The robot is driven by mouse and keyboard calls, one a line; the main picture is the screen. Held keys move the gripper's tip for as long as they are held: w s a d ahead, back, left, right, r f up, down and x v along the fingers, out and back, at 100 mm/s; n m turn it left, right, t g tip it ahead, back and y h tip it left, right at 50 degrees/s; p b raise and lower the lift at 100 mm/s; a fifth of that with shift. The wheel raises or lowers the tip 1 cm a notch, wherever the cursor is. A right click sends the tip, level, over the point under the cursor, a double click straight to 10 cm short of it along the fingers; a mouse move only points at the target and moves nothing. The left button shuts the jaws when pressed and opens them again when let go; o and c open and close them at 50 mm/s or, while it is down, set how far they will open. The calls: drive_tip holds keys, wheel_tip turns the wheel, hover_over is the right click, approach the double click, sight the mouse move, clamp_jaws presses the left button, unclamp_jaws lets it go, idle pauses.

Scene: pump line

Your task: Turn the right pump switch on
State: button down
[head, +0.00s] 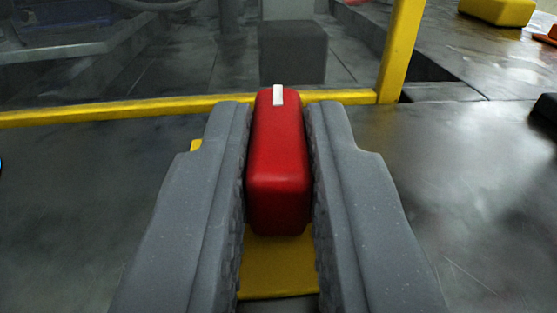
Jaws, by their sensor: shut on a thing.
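A red switch handle (278,165) with a small white mark (278,95) at its far end is in the middle of the head view. It points away from me, nearly straight up the picture. My gripper (279,125) is shut on the red handle, with one grey finger along each side. A yellow plate (278,275) shows below the handle between the fingers. Most of this plate is hidden by the fingers. The pump itself cannot be made out.
A yellow frame bar (100,113) runs across behind the handle, and a yellow post (400,50) rises at its right. A dark grey block (292,52) stands beyond it. A yellow block (497,10) lies at the far right. The grey surface at right is mostly clear.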

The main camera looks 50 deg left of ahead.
drive_tip(key=shift+s+a+m+t+h+b, duration=0.15)
drive_tip(key=shift+a+m+t+h+b, duration=0.15)
drive_tip(key=shift+m+t+h+b, duration=0.65)
drive_tip(key=m+h, duration=0.1)
drive_tip(key=t+h, duration=0.1)
drive_tip(key=shift+s+a+r+m+h, duration=0.1)
drive_tip(key=shift+a+r+m+h, duration=0.05)
drive_tip(key=shift+m+h, duration=0.2)
drive_tip(key=m+t+h+p, duration=0.1)
drive_tip(key=h+p, duration=0.1)
drive_tip(key=m+t+h+p, duration=0.1)
drive_tip(key=h+p, duration=0.1)
drive_tip(key=p, duration=0.1)
drive_tip(key=shift+a+r+m, duration=0.15)
drive_tip(key=shift+m, duration=0.25)
drive_tip(key=shift+m+h+p, duration=0.5)
drive_tip(key=shift+h+p, duration=0.3)
drive_tip(key=shift+p, duration=0.15)
drive_tip(key=shift+h+p, duration=0.3)
drive_tip(key=shift+p, duration=0.05)
drive_tip(key=c, duration=1.4)
unclamp_jaws()
drive_tip(key=shift+f, duration=0.2)
